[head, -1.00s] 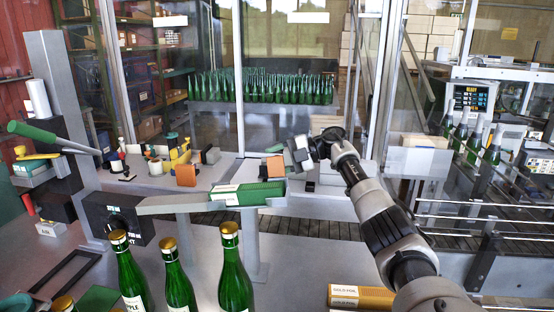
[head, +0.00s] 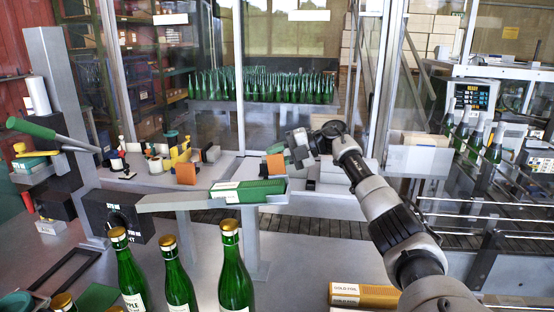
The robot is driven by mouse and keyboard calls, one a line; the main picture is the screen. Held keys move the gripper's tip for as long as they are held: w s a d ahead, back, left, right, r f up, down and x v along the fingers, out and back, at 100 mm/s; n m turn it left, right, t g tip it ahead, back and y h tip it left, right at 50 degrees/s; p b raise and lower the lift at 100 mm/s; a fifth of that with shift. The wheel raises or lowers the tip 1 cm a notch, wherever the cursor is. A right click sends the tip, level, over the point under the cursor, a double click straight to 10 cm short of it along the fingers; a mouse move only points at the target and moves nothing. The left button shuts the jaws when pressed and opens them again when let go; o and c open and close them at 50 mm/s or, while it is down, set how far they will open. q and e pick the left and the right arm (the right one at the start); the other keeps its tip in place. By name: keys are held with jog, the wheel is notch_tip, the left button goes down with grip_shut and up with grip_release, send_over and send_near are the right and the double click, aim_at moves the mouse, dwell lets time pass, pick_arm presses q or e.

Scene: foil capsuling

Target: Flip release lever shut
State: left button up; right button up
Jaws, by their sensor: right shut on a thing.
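My right gripper (head: 297,150) is above the right end of a grey sloping chute (head: 165,204). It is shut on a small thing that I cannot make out. An orange block (head: 275,167) is just left of and below the gripper; I cannot tell whether they touch. I cannot clearly make out a release lever at the gripper. A long lever with a green handle (head: 30,128) is on the grey upright at the left, far from this gripper. A green box with a white label (head: 260,188) lies in the chute. My left gripper is not in view.
Green bottles with gold caps (head: 230,265) stand at the front. Gold foil boxes (head: 362,296) lie near my right arm. A black control box (head: 115,217) is below the lever. Small tools and blocks (head: 187,172) stand behind the chute. A conveyor with bottles (head: 475,145) is right.

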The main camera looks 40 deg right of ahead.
aim_at(273, 160)
jog(key=n, duration=0.1)
jog(key=a+n+b, duration=0.1)
jog(key=s+n+h, duration=0.1)
jog(key=shift+a+r+n+b, duration=0.2)
jog(key=shift+a+n+b, duration=0.05)
jog(key=shift+n+b, duration=0.15)
jog(key=n+b, duration=0.1)
jog(key=n, duration=0.1)
jog(key=s+a+n+t+h+b, duration=0.1)
jog(key=shift+s+a+n+h, duration=0.1)
jog(key=shift+a+n+h, duration=0.2)
jog(key=shift+n, duration=0.1)
jog(key=n+b, duration=0.2)
jog(key=s+a+n+t+h+b, duration=0.1)
jog(key=b, duration=0.1)
jog(key=shift+s+a+f+n, duration=0.1)
jog(key=shift+a+f+n, duration=0.05)
jog(key=shift+f+n, duration=0.25)
jog(key=shift+s+a+f+n+t+h+b, duration=0.2)
jog(key=shift+s+a+n+t+b, duration=0.1)
jog(key=shift+n+b, duration=0.7)
jog(key=shift+s+a+f+n+t+h+b, duration=0.15)
jog(key=shift+s+n+t+b, duration=0.1)
jog(key=shift+n+b, duration=0.7)
jog(key=o, duration=0.9)
